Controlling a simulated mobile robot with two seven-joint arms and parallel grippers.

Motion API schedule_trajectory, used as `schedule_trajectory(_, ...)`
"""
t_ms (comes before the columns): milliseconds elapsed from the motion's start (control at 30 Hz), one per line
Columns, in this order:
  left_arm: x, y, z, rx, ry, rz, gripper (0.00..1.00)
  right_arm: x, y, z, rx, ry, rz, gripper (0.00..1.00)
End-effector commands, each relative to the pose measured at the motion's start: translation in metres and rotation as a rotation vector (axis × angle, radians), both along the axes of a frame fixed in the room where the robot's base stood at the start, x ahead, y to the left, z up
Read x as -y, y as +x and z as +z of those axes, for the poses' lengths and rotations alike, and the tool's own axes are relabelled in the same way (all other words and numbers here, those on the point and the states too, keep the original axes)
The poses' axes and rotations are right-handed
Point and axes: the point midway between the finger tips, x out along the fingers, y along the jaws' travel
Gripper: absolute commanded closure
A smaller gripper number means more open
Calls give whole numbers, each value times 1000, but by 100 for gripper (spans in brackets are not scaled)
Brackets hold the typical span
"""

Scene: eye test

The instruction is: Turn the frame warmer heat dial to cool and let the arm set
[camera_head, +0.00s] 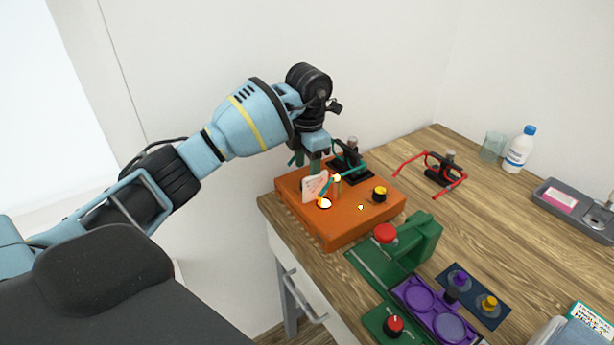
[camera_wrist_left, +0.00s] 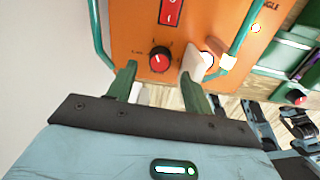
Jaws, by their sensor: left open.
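The frame warmer is an orange box (camera_head: 335,228) on the wooden table; its top also shows in the wrist view (camera_wrist_left: 130,25). My left gripper (camera_head: 316,168) is above the warmer's back left part. In the wrist view my open left fingers (camera_wrist_left: 158,82) point at the dial, one on each side and just short of it. This dial is hidden in the head view. A teal glasses arm (camera_head: 351,172) crosses above the warmer. My right gripper is not in view.
A black knob with a yellow top (camera_head: 379,194) is on the warmer's right. A green device (camera_head: 420,240) and purple tray (camera_head: 418,298) are at front right. A bottle (camera_head: 519,150) stands at back.

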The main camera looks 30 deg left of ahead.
Motion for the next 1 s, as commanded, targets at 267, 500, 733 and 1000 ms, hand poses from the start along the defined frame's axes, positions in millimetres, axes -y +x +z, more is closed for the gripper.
schedule_trajectory(267,0,0,-33,-1,-2,-1,49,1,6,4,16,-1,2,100)
schedule_trajectory(500,-1,1,-39,1,0,-1,49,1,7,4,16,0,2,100)
schedule_trajectory(733,-1,1,-39,1,0,-1,61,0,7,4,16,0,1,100)
schedule_trajectory(1000,-1,1,-39,1,0,-1,94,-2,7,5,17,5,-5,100)
